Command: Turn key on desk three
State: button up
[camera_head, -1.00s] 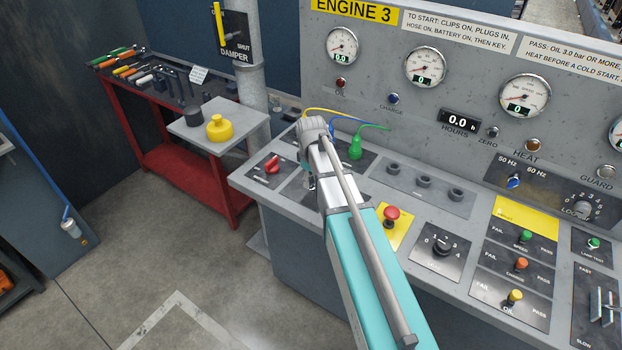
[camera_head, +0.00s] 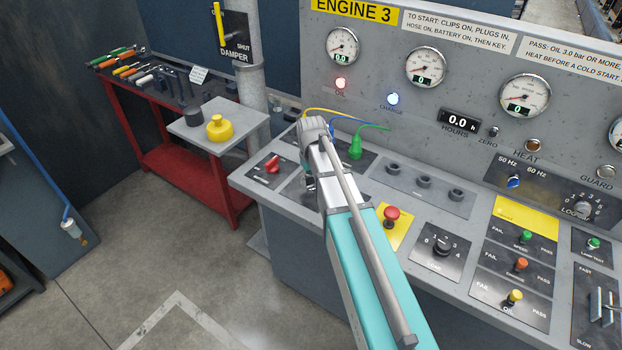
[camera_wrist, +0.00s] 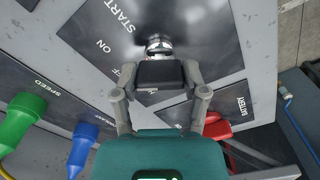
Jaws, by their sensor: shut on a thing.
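The key (camera_wrist: 160,72) has a dark, wide head and sits in a silver round switch (camera_wrist: 157,44) on a black plate marked START and ON. My gripper (camera_wrist: 163,78) is shut on the key head, with one finger on each side. In the head view, my own arm hides most of the key and the gripper over the left part of the desk. The desk panel (camera_head: 470,75) reads ENGINE 3. The dials read about zero.
A red battery switch (camera_wrist: 217,128) is close to my gripper. Green (camera_wrist: 21,120) and blue (camera_wrist: 82,148) plugs stand on the other side. A red stop button (camera_head: 391,215) is right of my arm. A red tool bench (camera_head: 180,165) stands at left, with clear floor before it.

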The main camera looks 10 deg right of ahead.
jog(key=shift+s+m, duration=0.1)
jog(key=shift+m, duration=0.8)
jog(key=o, duration=1.2)
jog(key=shift+c, duration=0.2)
jog(key=shift+n, duration=0.4)
